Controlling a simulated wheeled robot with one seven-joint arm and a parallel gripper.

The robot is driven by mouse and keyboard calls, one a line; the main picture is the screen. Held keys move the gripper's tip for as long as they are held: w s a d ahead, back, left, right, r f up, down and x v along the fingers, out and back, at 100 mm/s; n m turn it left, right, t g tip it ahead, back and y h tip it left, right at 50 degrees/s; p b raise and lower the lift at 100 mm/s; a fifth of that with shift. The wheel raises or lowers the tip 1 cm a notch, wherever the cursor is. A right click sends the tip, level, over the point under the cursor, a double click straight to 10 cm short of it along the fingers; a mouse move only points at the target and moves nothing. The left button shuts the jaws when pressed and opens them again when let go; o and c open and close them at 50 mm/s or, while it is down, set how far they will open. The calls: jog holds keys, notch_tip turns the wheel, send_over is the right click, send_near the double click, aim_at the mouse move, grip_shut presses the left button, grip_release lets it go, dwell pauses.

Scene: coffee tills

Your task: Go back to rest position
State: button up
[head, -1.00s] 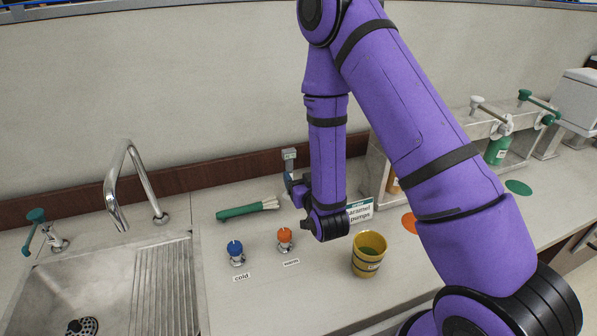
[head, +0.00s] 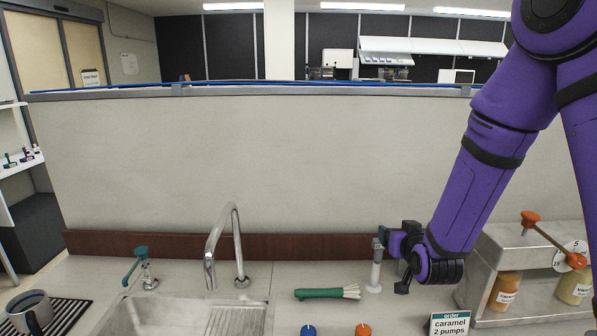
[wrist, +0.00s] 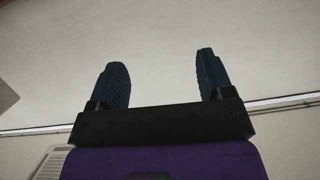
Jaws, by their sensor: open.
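My gripper (wrist: 162,76) is open in the wrist view, its two dark fingers wide apart with nothing between them. Beyond them is only a pale, plain surface. In the head view my gripper (head: 388,240) is at the end of my purple arm, above the back of the counter (head: 225,276) and in front of the wall panel. Its fingertips are small and hard to make out there.
A pale upright post (head: 375,274) stands close by the gripper. A green-handled brush (head: 322,293), order card (head: 450,324), blue knob (head: 308,330) and orange knob (head: 362,330) are on the counter. A tap (head: 212,262) is left; a syrup rack (head: 515,240) is right.

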jog(key=s+d+r+g, duration=0.2)
jog(key=s+r+g, duration=0.1)
jog(key=s+r, duration=0.65)
jog(key=s+d+r+g, duration=0.2)
jog(key=s+r+g, duration=0.2)
jog(key=s+r, duration=0.5)
jog(key=s+d+r+g, duration=0.1)
jog(key=s+g, duration=0.1)
jog(key=s, duration=1.1)
jog(key=shift+s+d+r, duration=0.25)
jog(key=shift+d+r, duration=0.05)
jog(key=shift+d, duration=0.05)
